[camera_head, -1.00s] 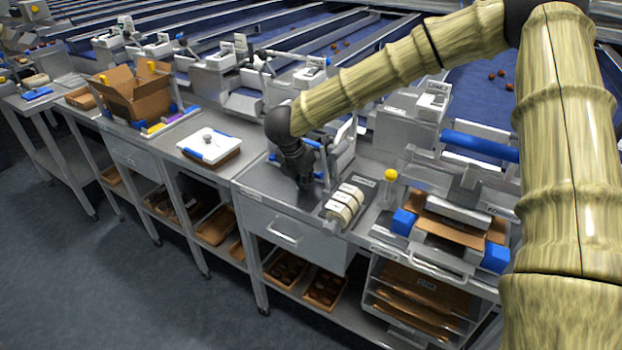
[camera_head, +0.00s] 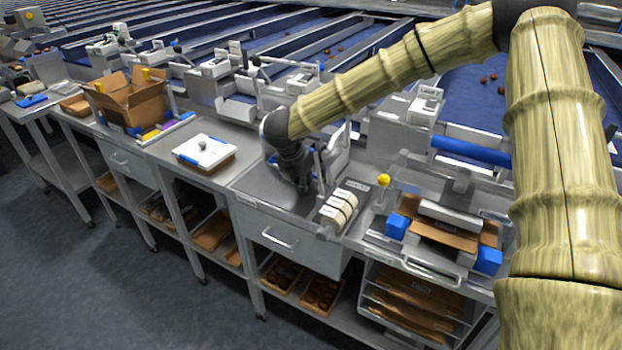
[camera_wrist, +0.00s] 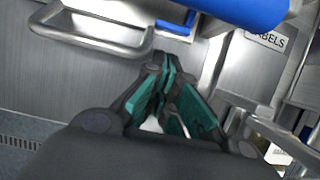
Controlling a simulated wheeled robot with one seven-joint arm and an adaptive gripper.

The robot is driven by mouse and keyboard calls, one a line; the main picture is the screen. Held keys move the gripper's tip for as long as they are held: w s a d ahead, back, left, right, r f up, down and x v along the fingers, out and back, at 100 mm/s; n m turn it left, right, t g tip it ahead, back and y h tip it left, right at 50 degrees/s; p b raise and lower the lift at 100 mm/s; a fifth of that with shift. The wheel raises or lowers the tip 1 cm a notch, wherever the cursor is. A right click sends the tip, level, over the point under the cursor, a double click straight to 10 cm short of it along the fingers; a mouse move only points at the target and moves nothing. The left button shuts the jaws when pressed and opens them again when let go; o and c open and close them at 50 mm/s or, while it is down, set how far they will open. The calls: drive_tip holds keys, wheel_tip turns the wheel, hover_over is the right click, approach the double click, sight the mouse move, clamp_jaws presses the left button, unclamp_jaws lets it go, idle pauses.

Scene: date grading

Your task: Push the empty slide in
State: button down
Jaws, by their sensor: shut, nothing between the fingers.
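A flat metal slide with a U-shaped handle (camera_wrist: 95,28) and a blue stop fills the upper left of the wrist view. My gripper (camera_wrist: 166,72) is shut and empty, with teal pads together and tips just below and right of the handle. Whether they touch the metal cannot be told. In the head view my gripper (camera_head: 300,183) is low over the metal bench, in front of a small metal frame with blue parts. My wrist hides most of the slide there.
A cream-banded roller (camera_head: 340,208) stands close right of my gripper. Further right are a yellow knob (camera_head: 383,180) and a station holding a brown carton (camera_head: 450,235). A white tray with a blue edge (camera_head: 204,151) lies left. A LABELS plate (camera_wrist: 268,38) is right in the wrist view.

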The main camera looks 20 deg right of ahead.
drive_tip(key=a+r, duration=0.1)
drive_tip(key=s+a+r, duration=0.1)
drive_tip(key=shift+a+r, duration=0.1)
drive_tip(key=shift+a, duration=0.3)
drive_tip(key=b+v, duration=0.1)
drive_tip(key=v, duration=0.6)
drive_tip(key=shift+s+d+r, duration=0.2)
drive_tip(key=shift+s+r, duration=0.05)
drive_tip(key=shift+r, duration=0.05)
